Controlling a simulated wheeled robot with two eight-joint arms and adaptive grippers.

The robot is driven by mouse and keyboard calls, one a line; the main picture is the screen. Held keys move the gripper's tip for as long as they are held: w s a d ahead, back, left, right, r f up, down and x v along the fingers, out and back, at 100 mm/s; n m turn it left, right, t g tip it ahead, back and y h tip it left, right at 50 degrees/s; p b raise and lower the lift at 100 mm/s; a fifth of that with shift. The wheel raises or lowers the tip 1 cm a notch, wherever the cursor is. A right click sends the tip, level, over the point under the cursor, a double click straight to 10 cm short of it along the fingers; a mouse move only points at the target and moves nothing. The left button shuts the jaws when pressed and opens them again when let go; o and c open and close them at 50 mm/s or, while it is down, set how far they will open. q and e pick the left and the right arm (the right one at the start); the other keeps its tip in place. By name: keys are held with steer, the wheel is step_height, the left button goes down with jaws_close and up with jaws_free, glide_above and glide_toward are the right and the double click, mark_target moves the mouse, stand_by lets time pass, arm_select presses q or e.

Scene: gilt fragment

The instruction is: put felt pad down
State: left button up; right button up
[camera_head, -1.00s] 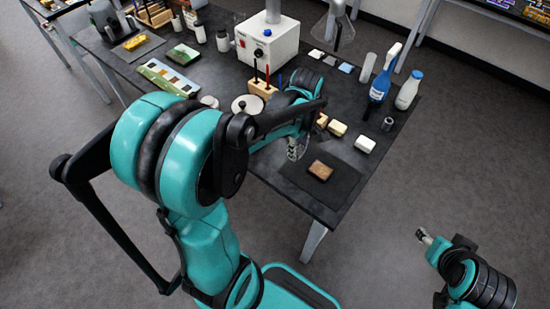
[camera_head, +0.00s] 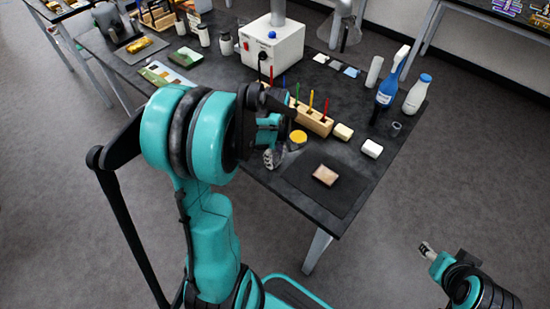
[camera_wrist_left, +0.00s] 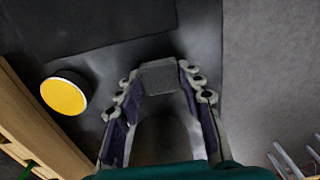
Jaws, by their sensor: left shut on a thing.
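The felt pad (camera_wrist_left: 158,77), a small dark grey block, shows at the fingertips in the left wrist view. My left gripper (camera_wrist_left: 160,88) is shut on it, with a finger on either side. In the head view my left gripper (camera_head: 272,158) is over the near left edge of the black table (camera_head: 345,150), left of a dark mat (camera_head: 345,195). The pad cannot be made out in the head view. My right gripper (camera_head: 427,249) is away from the table at the lower right; its finger opening is too small to judge.
A brown block (camera_head: 325,175) lies on the mat. A yellow-topped round container (camera_wrist_left: 64,94) and a wooden rack (camera_head: 313,121) with coloured tools stand near the left gripper.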

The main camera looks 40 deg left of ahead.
mark_target(275, 159)
arm_select(q)
steer(key=o, duration=1.2)
steer(key=shift+f, duration=0.15)
step_height(275, 159, up, 11)
steer(key=p, duration=0.4)
steer(key=s+d+r+m+t, duration=0.3)
steer(key=s+d+m, duration=0.1)
steer(key=d+m, duration=0.3)
steer(key=s+d+r+m+t, duration=0.3)
steer(key=s+d+m+t, duration=0.1)
steer(key=d+m, duration=0.4)
steer(key=shift+s+d+m, duration=0.15)
steer(key=shift+d+m, duration=0.05)
steer(key=shift+m, duration=0.9)
